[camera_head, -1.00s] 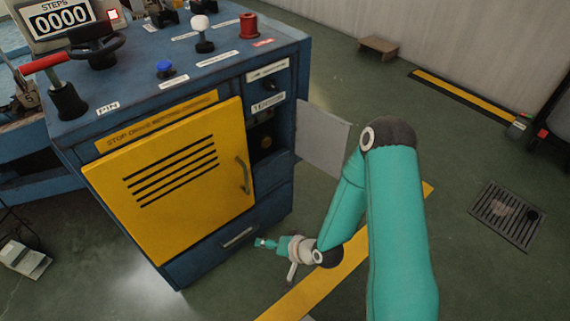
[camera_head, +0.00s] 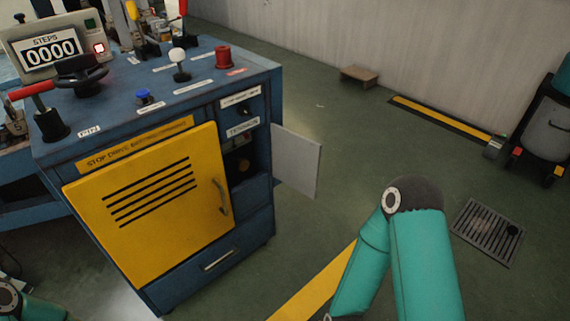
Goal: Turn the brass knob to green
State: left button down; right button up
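A small brass knob (camera_head: 243,166) shows inside a dark recess on the right part of the blue machine's front, below the label reading TENSION (camera_head: 243,128). It is small and shadowed, and I cannot tell its setting or see a clear green mark. A grey door panel (camera_head: 298,160) stands open to the right of the recess. My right arm comes down at the lower right, apart from the machine, and its gripper is below the picture. Only a piece of my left arm shows in the lower left corner; its gripper is out of view.
The blue machine (camera_head: 232,258) has a shut yellow door (camera_head: 150,205) left of the recess. Levers, buttons and a black handwheel (camera_head: 82,73) stand on its top. A floor drain (camera_head: 487,232) and a wooden step (camera_head: 360,76) lie to the right. Floor before the open panel is clear.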

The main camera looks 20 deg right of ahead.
aim_at(242, 164)
jog(key=u, duration=0.35)
jog(key=i, duration=0.2)
jog(key=z, duration=1.8)
jog(key=k, duration=0.45)
jog(key=u, duration=0.75)
jog(key=k, duration=0.85)
jog(key=u, duration=1.15)
jog(key=i, duration=1.4)
jog(key=z, duration=0.4)
